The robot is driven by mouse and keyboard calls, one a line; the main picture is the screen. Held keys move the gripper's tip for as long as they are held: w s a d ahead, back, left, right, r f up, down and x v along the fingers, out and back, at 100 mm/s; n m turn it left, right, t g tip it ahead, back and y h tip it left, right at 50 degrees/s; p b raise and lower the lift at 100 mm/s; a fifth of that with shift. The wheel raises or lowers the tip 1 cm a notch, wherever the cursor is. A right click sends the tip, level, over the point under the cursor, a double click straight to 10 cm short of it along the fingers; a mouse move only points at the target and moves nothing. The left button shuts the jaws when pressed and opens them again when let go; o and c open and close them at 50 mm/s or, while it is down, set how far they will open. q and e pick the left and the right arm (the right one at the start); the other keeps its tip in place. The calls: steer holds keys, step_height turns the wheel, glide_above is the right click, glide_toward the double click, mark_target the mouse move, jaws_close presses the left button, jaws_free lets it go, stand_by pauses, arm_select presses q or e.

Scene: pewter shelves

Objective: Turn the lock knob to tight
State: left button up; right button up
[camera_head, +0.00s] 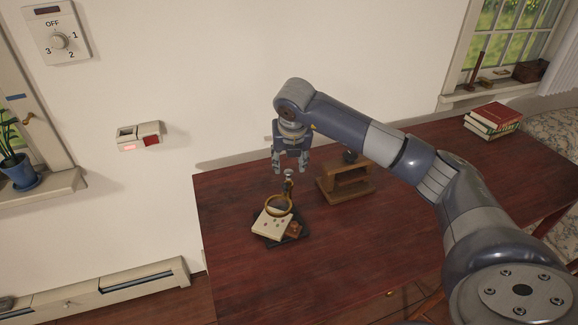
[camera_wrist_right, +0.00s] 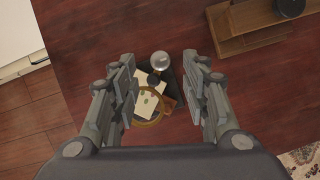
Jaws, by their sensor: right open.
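A small stand with a round brass-rimmed ring (camera_head: 278,206) is on the table, over a cream card (camera_head: 270,224) on a dark base. A short post with a silvery round knob (camera_head: 289,174) rises behind the ring; I take this as the lock knob. In the right wrist view the knob (camera_wrist_right: 161,60) shows as a pale round top between the fingers. No tight marking is readable. My right gripper (camera_head: 290,167) points down just above the knob, its fingers open and apart (camera_wrist_right: 160,72). I cannot tell whether they touch it. My left gripper is out of view.
A small wooden shelf stand (camera_head: 345,184) with a dark round thing on top stands close right of the gripper. Books (camera_head: 492,119) lie at the far right of the table (camera_head: 330,265). A dial (camera_head: 59,40) marked OFF, 1, 2, 3 is on the wall.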

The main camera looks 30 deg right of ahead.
steer(key=v, duration=0.8)
steer(key=shift+s, duration=0.1)
